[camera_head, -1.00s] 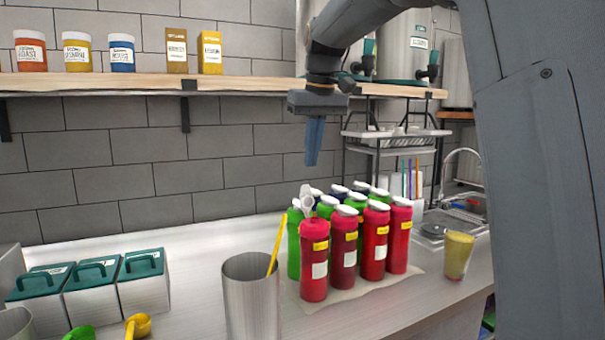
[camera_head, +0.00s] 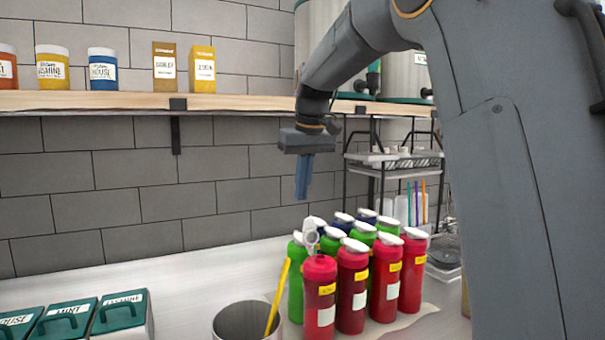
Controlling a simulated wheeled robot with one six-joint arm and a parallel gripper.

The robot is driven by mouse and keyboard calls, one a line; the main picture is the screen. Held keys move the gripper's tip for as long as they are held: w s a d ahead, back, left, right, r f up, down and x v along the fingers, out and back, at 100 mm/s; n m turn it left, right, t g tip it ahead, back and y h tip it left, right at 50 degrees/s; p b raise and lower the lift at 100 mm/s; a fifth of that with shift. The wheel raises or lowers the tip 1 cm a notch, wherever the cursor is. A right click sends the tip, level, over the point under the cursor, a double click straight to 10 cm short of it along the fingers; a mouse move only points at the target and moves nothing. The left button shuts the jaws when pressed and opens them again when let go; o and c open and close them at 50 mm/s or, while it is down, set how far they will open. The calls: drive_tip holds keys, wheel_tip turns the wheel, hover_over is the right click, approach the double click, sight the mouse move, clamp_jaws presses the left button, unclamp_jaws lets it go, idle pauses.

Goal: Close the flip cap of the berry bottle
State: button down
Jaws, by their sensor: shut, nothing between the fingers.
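Several red bottles stand in the front row of a bottle group on the counter. The leftmost red bottle (camera_head: 319,292) has its white flip cap (camera_head: 311,233) standing up, open. The other red bottles, such as the one beside it (camera_head: 352,285), have white caps lying flat. I cannot read the labels, so I take the open red one as the berry bottle. My gripper (camera_head: 302,196) points down, shut and empty, above the open cap and apart from it.
Green bottles (camera_head: 297,285) and dark blue ones stand close behind the red row. A metal cup (camera_head: 243,325) with a yellow stick (camera_head: 279,297) stands just left of the open bottle. A wooden shelf (camera_head: 230,101) runs behind my arm. A wire rack (camera_head: 385,160) stands at the back right.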

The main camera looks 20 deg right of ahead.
sight(309, 234)
drive_tip(key=p+x, duration=0.1)
drive_tip(key=x, duration=0.3)
drive_tip(key=shift+f+p, duration=0.25)
drive_tip(key=shift+p, duration=0.05)
drive_tip(key=s, duration=0.2)
drive_tip(key=p, duration=0.1)
drive_tip(key=shift+s+d+r, duration=0.2)
drive_tip(key=shift+s+r, duration=0.1)
drive_tip(key=shift+s, duration=0.1)
drive_tip(key=shift+s+d+f, duration=0.1)
drive_tip(key=shift+s+f, duration=0.1)
drive_tip(key=shift+s, duration=0.25)
